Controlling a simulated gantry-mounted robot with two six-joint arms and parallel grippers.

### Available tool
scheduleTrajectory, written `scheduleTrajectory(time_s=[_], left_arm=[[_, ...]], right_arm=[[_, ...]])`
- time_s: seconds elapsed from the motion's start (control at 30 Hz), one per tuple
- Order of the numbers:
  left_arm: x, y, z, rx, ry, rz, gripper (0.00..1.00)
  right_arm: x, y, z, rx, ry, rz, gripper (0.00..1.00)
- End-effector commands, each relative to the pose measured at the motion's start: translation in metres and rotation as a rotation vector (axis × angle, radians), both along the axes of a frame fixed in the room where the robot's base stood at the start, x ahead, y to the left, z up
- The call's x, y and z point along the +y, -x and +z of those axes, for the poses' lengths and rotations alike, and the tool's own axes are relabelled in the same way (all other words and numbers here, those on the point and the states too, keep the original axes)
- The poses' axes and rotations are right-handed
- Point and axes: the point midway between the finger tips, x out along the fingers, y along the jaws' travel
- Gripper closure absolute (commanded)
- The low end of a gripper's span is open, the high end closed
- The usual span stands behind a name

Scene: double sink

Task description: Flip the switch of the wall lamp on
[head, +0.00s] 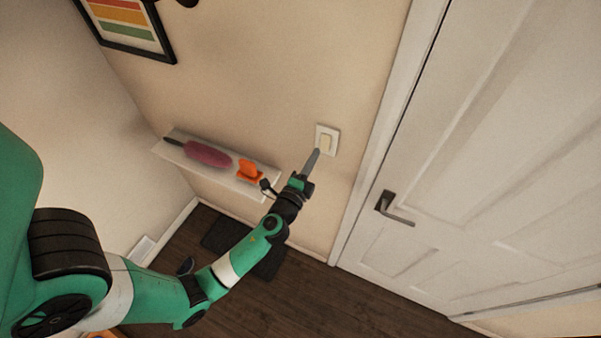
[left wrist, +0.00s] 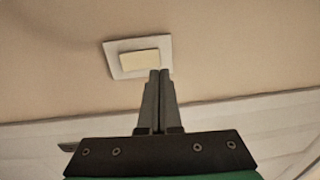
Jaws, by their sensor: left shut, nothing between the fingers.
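The wall switch (head: 326,141) is a white square plate with a cream rocker, on the beige wall left of the door frame. In the left wrist view the switch plate (left wrist: 115,58) and its rocker (left wrist: 140,59) lie just beyond my fingertips. My left gripper (head: 315,153) is shut and empty, its fingertips at the lower edge of the switch in the head view. In the left wrist view the left gripper (left wrist: 159,72) overlaps the plate's lower right part. I cannot tell whether the tips touch it. No lamp is visible. My right gripper is not in view.
A white shelf (head: 172,152) left of the switch holds a purple item (head: 208,155) and an orange item (head: 249,171). A white door (head: 500,150) with a dark handle (head: 392,208) stands at the right. A framed chart (head: 125,22) hangs upper left.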

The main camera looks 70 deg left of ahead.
Motion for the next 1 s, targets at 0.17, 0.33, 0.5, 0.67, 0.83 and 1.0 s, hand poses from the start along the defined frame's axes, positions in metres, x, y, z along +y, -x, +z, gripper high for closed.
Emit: scheduleTrajectory(time_s=[0.17,0.33,0.5,0.67,0.83,1.0], left_arm=[[-0.031,0.031,0.003,0.001,0.000,-0.004,1.00],[-0.050,0.051,0.007,0.000,0.001,-0.003,1.00],[-0.057,0.059,0.010,0.001,0.001,0.000,1.00],[-0.057,0.059,0.010,0.000,0.000,0.001,1.00],[-0.057,0.059,0.010,0.000,0.000,0.001,1.00],[-0.057,0.059,0.010,-0.001,0.001,0.001,1.00]], right_arm=[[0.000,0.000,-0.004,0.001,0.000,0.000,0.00],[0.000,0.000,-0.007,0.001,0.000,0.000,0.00],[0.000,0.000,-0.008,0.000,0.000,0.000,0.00],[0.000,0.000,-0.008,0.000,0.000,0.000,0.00],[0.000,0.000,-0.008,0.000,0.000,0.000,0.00],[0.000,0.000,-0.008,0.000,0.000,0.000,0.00]])
